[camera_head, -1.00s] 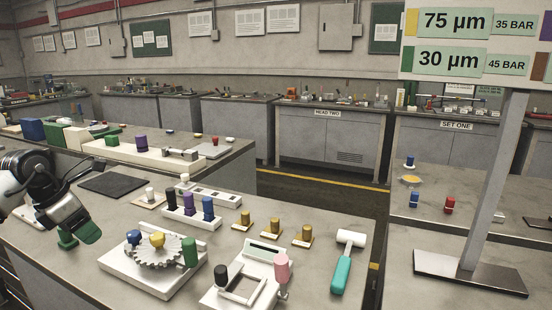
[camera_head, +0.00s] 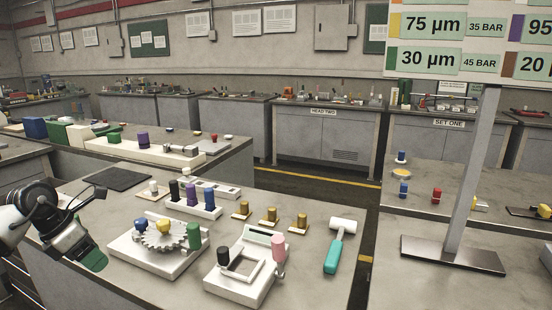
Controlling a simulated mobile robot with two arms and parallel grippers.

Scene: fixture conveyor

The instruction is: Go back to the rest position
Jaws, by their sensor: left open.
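My left gripper (camera_head: 92,259), with a dark body and a green fingertip, hangs at the left edge of the near bench (camera_head: 205,293). It is open, and no object shows between its fingers. One finger is largely hidden by the hand. It is to the left of the white gear fixture (camera_head: 160,265), apart from it in the picture. My right gripper is not in view.
The gear fixture carries a grey gear and blue, yellow and green knobs. A white frame fixture (camera_head: 240,290), a teal-handled hammer (camera_head: 333,254) and a rack of coloured pegs (camera_head: 205,208) share the bench. A sign stand (camera_head: 452,255) occupies the right bench.

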